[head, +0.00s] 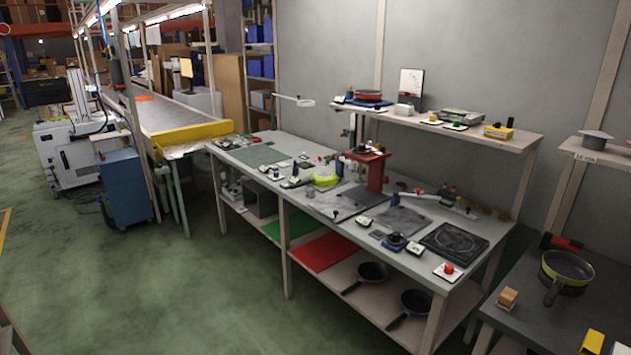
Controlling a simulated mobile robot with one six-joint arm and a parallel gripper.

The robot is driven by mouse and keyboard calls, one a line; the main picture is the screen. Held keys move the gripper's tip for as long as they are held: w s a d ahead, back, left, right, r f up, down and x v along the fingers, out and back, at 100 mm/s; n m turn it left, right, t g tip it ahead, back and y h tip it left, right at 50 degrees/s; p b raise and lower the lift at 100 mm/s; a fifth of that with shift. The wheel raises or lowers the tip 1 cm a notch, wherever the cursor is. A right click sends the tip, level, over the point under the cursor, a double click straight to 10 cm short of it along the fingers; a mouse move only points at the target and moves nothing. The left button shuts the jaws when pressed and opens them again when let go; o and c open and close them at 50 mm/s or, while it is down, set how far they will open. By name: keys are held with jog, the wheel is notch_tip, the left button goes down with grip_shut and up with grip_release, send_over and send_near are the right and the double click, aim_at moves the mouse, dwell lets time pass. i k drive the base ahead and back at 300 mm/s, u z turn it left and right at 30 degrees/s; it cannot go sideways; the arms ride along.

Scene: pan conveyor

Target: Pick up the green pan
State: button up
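A pan with a bright green outer wall and a dark inside (567,266) sits at the right in the head view. It rests upright on the dark table (528,322) at the right edge. Its dark handle points toward the front, down and slightly left. A second, smaller yellow-green round item (325,180) sits on the long grey workbench (262,155) in the middle; I cannot tell whether it is a pan. My gripper is not in view.
A wooden block (508,298) and yellow items (592,342) stand near the green pan. A red-and-black object (562,242) lies behind it. Two dark pans (372,271) (415,302) lie on the workbench's lower shelf. The green floor (190,290) is clear at the front left.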

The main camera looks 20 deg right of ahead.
aim_at(321, 177)
jog(key=u, duration=0.25)
jog(key=i, duration=0.55)
jog(key=u, duration=0.6)
jog(key=i, duration=2.3)
jog(key=z, duration=0.9)
jog(key=i, duration=0.95)
jog(key=z, duration=0.6)
